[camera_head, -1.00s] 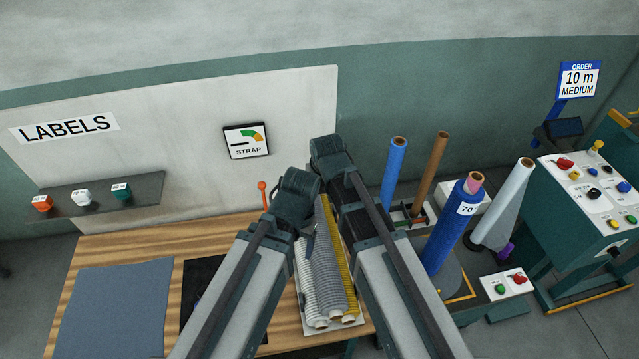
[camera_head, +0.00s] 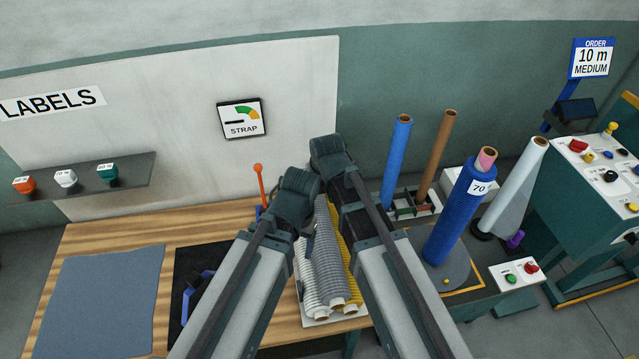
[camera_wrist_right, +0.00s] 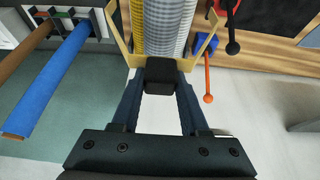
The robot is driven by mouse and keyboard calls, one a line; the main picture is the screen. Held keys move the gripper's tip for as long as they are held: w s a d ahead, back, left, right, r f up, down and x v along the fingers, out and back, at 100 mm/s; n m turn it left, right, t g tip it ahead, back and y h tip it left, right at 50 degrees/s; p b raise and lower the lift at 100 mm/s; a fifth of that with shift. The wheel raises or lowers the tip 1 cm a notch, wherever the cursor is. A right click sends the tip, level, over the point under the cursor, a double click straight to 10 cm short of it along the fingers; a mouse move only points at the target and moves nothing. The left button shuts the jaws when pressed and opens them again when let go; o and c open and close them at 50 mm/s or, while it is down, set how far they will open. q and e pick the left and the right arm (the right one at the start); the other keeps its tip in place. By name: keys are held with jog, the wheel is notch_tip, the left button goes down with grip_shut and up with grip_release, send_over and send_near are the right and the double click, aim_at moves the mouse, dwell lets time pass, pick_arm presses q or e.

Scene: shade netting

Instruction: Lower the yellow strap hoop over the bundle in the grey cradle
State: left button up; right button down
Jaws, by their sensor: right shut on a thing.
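The bundle (camera_head: 327,262) of white, grey and yellow netting rolls lies in the cradle, whose pale edge (camera_head: 322,322) shows between my arms. It also shows in the right wrist view (camera_wrist_right: 170,28). My right gripper (camera_wrist_right: 160,78) is shut on a dark block joined to the yellow strap hoop (camera_wrist_right: 119,42). The hoop's sides spread on both sides of the rolls in that view; I cannot tell whether it is around or above them. In the head view my right gripper (camera_head: 331,158) is over the bundle's far end. My left gripper (camera_head: 296,198) is beside it, its fingers hidden.
A wooden bench carries a grey-blue sheet (camera_head: 105,295) and a dark mat (camera_head: 190,262) with a blue tool. An orange-knobbed lever (camera_head: 259,182) stands behind my left gripper. Blue (camera_head: 396,165) and brown (camera_head: 437,155) tubes and a blue roll (camera_head: 460,215) stand on the right.

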jog(key=shift+f+b, duration=5.65)
jog(key=shift+f, duration=0.35)
jog(key=shift+c, duration=1.7)
grip_release()
jog(key=shift+r, duration=0.1)
jog(key=p+v, duration=1.3)
jog(key=shift+s+r, duration=0.15)
jog(key=shift+r, duration=0.2)
jog(key=shift+f, duration=0.1)
jog(key=shift+d, duration=0.1)
